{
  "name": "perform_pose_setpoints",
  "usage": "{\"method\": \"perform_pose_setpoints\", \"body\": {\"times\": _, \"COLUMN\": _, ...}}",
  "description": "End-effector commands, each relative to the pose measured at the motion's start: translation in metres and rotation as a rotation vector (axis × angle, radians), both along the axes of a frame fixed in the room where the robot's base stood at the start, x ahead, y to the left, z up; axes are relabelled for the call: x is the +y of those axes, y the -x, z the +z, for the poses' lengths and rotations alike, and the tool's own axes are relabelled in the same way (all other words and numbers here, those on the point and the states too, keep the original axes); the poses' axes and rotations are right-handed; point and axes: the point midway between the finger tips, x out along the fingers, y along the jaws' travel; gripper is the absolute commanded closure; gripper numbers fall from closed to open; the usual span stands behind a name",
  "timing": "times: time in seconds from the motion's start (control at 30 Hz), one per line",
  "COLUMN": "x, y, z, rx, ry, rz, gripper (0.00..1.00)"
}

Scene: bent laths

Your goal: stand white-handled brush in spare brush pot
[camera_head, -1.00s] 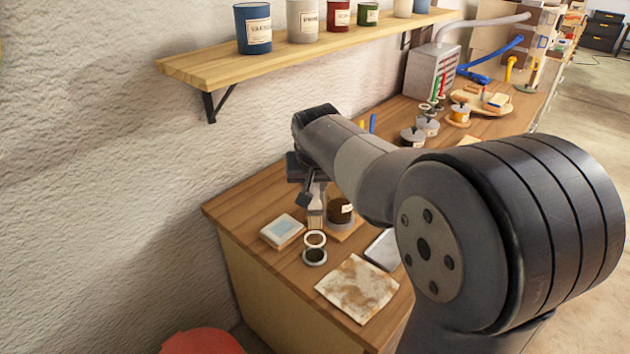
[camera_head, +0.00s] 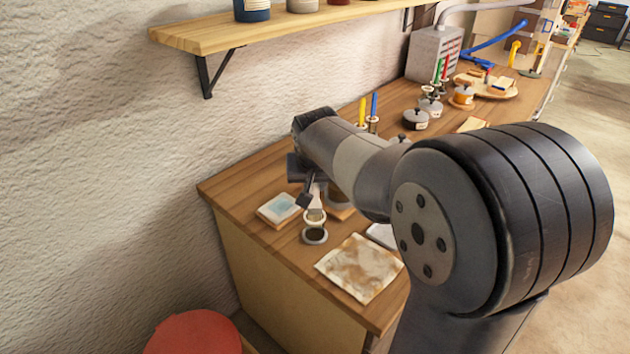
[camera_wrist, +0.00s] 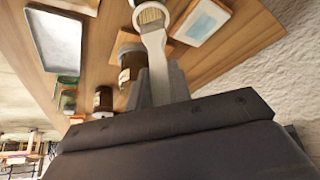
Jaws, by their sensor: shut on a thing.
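The white-handled brush (camera_wrist: 154,42) is in my gripper (camera_wrist: 158,85), pointing away from the wrist in the wrist view. In the head view my gripper (camera_head: 309,193) holds the brush (camera_head: 316,203) above the front end of the bench. The brush's lower end overlaps that ring in the head view. The pale ring (camera_wrist: 152,5) also shows around the brush tip in the wrist view. I cannot tell how deep the tip is. My fingers hide much of the handle.
A blue-and-white pad (camera_head: 279,210) lies left of the pot, and a stained cloth (camera_head: 360,268) lies to its right. A brown jar (camera_wrist: 131,60) stands close to the gripper. A grey tray (camera_wrist: 55,42) lies beyond. The wall and shelf (camera_head: 290,30) bound the left side.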

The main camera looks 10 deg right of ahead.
Motion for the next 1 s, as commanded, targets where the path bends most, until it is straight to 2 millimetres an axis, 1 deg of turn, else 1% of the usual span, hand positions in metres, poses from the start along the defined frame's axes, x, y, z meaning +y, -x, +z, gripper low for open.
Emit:
{"method": "perform_pose_setpoints", "body": {"times": 0.07, "x": 0.0, "y": -0.0001, "z": -0.003, "rx": 0.0, "ry": 0.0, "rz": 0.0, "gripper": 1.0}}
{"method": "perform_pose_setpoints", "body": {"times": 0.33, "x": 0.0, "y": 0.0, "z": -0.0026, "rx": 0.0, "ry": 0.0, "rz": 0.0, "gripper": 1.0}}
{"method": "perform_pose_setpoints", "body": {"times": 0.37, "x": 0.0, "y": 0.0, "z": -0.0026, "rx": 0.0, "ry": 0.0, "rz": 0.0, "gripper": 0.78}}
{"method": "perform_pose_setpoints", "body": {"times": 0.63, "x": 0.0, "y": 0.0, "z": -0.0026, "rx": 0.0, "ry": 0.0, "rz": 0.0, "gripper": 0.56}}
{"method": "perform_pose_setpoints", "body": {"times": 0.87, "x": 0.0, "y": 0.0002, "z": -0.0024, "rx": 0.0, "ry": 0.0, "rz": 0.0, "gripper": 0.55}}
{"method": "perform_pose_setpoints", "body": {"times": 1.0, "x": 0.001, "y": 0.004, "z": 0.0063, "rx": -0.003, "ry": 0.0, "rz": 0.0, "gripper": 0.55}}
